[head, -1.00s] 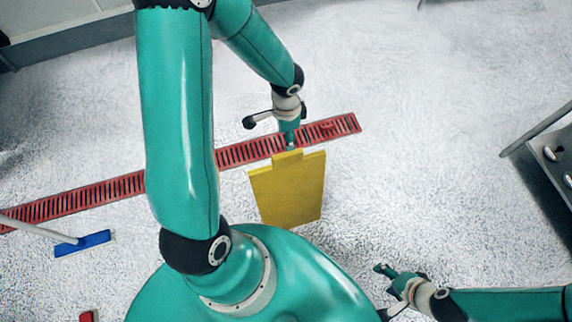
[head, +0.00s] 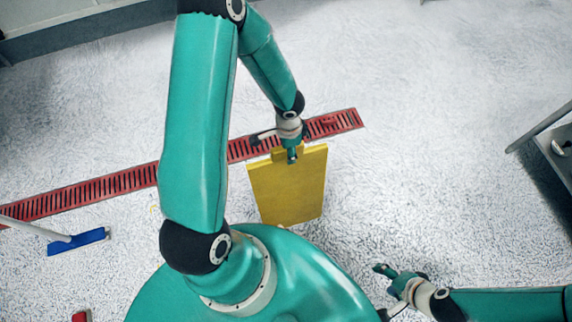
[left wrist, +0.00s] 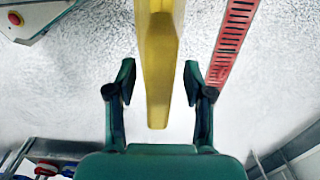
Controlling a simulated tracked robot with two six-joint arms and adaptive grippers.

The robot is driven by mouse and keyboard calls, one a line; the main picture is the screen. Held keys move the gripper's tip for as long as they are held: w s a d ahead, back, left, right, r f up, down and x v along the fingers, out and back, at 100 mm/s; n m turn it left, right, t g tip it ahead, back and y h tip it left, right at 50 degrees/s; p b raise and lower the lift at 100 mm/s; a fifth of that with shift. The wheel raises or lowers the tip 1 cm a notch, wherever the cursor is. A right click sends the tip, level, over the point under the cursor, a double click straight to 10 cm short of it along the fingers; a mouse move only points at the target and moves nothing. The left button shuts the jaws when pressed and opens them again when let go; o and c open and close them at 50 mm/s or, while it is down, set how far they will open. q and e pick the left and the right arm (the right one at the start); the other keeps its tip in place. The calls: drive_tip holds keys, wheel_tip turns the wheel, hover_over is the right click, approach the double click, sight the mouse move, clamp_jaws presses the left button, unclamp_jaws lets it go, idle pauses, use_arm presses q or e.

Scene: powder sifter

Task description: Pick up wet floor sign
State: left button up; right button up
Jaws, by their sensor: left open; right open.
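The wet floor sign is a yellow panel (head: 288,190) standing on the floor in front of me in the head view, with a small tab at its top edge. My left gripper (head: 292,156) is at that tab and covers part of it. In the left wrist view, the open fingers of the left gripper (left wrist: 159,75) are on either side of the sign's narrow yellow edge (left wrist: 160,50), with a gap visible on both sides. My right gripper (head: 393,288) is open and empty at the lower right, away from the sign.
A red drain grate (head: 90,193) runs across the floor behind the sign. A blue squeegee head (head: 78,241) lies at the left. A metal cart or table edge (head: 558,150) is at the far right. The floor between sign and cart is clear.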

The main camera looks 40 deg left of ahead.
use_arm(q)
clamp_jaws()
drive_tip(key=shift+r, duration=0.15)
idle(0.5)
